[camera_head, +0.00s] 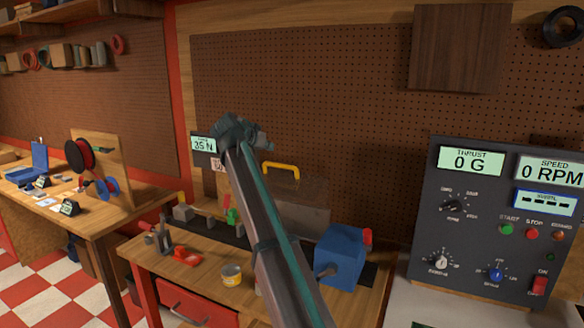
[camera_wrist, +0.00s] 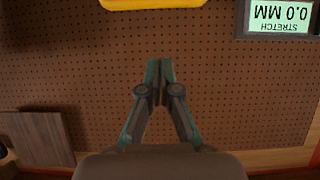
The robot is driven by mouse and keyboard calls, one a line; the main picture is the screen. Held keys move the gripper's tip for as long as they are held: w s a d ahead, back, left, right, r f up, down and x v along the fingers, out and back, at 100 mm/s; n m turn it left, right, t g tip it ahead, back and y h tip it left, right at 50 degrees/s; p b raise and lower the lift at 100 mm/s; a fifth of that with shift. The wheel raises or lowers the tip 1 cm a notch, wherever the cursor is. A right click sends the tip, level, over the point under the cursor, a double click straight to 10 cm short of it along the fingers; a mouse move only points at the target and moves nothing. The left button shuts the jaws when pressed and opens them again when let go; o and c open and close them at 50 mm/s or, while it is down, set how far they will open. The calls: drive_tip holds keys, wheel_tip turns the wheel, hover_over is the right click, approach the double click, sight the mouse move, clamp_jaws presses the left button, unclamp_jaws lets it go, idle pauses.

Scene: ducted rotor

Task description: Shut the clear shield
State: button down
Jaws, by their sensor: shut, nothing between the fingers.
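The clear shield (camera_head: 308,214) looks like a see-through greyish panel behind my arm on the middle bench, and its lower part is partly hidden. A yellow handle (camera_head: 281,166) sits at its top edge; a yellow bar, likely this handle, shows at the top edge of the wrist view (camera_wrist: 152,4). My gripper (camera_head: 266,142) is raised in front of the pegboard, above and left of the handle and apart from it. In the wrist view my gripper (camera_wrist: 160,78) has its two fingers together, with nothing between them. How far the shield stands open I cannot tell.
A blue block (camera_head: 339,256) with a red part stands right of my arm on the bench (camera_head: 150,262). A yellow tin (camera_head: 231,274) and a red item (camera_head: 187,257) lie at left. A control console (camera_head: 478,262) fills the right. Pegboard (camera_head: 350,110) backs the bench.

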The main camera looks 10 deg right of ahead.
drive_tip(key=p, duration=0.3)
hover_over(278, 165)
drive_tip(key=w+d, duration=0.1)
drive_tip(key=w, duration=0.1)
wheel_tip(278, 165, down, 3)
drive_tip(key=shift+s+a+f+p, duration=0.15)
drive_tip(key=shift+s+f+p, duration=0.15)
drive_tip(key=shift+f+p, duration=0.25)
drive_tip(key=shift+s+a+f+p, duration=0.1)
drive_tip(key=shift+s+f+p, duration=0.25)
drive_tip(key=shift+f, duration=0.25)
drive_tip(key=shift+s+a+f, duration=0.15)
drive_tip(key=shift+a+f, duration=0.05)
drive_tip(key=shift+f, duration=0.05)
drive_tip(key=shift+a+f, duration=0.1)
drive_tip(key=shift+f, duration=0.25)
drive_tip(key=shift+s+f, duration=0.1)
drive_tip(key=shift+s, duration=0.05)
